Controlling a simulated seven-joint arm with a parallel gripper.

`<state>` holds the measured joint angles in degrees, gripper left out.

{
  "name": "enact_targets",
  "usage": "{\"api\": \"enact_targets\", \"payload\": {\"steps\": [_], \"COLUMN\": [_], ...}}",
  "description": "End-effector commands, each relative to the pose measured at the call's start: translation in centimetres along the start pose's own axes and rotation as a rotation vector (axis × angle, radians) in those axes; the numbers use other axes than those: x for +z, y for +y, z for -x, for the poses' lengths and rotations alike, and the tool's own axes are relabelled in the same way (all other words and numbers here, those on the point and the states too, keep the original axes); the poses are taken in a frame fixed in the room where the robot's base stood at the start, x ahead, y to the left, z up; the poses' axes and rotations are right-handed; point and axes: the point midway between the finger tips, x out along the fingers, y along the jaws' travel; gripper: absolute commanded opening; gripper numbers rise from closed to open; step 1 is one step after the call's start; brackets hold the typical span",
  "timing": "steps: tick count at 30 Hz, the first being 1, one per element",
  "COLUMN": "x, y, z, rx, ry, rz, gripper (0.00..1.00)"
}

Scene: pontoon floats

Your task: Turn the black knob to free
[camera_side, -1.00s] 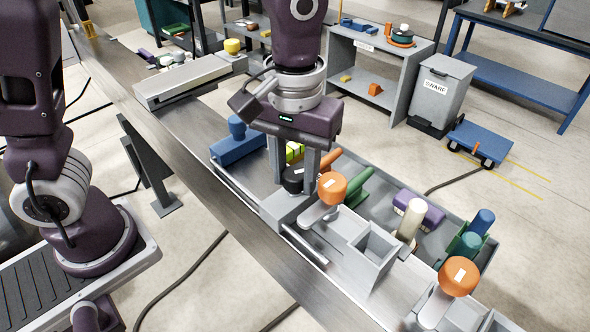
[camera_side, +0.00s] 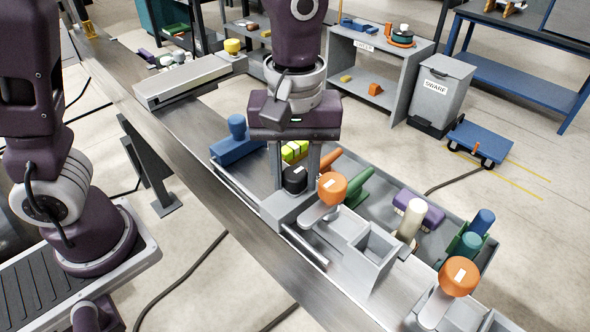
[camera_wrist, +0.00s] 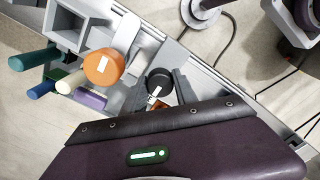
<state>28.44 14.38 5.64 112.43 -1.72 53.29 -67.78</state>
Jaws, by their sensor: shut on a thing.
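The black knob (camera_side: 294,178) sits on a grey block (camera_side: 284,207) on the rail, beside an orange-capped knob on a grey arm (camera_side: 332,187). My gripper (camera_side: 295,182) points down, with one finger on each side of the black knob, shut on it. The wrist view also shows the black knob (camera_wrist: 159,82) between the two fingers, with a white mark (camera_wrist: 155,91) on its edge. Any label for the free position is not legible in either view.
A tray with blue, green, purple and cream pieces lies behind the rail. A second orange-capped knob (camera_side: 459,276) stands at the front right. An open grey box (camera_side: 372,255) is close to the right of the knob.

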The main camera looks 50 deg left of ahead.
Motion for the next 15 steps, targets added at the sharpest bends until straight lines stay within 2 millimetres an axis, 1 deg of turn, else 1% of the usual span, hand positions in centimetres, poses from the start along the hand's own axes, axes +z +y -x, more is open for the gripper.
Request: {"api": "enact_targets", "payload": {"steps": [8, 9, 12, 15], "x": [0.0, 0.0, 0.0, 0.0], "y": [0.08, 0.09, 0.07, 0.05], "z": [0.1, 0.1, 0.09, 0.06], "rx": [0.004, 0.004, 0.003, 0.002], "ry": [0.0, 0.0, 0.0, 0.0], "rz": [0.003, 0.002, 0.002, 0.002], "gripper": [0.0, 0.38, 0.56, 0.56]}}
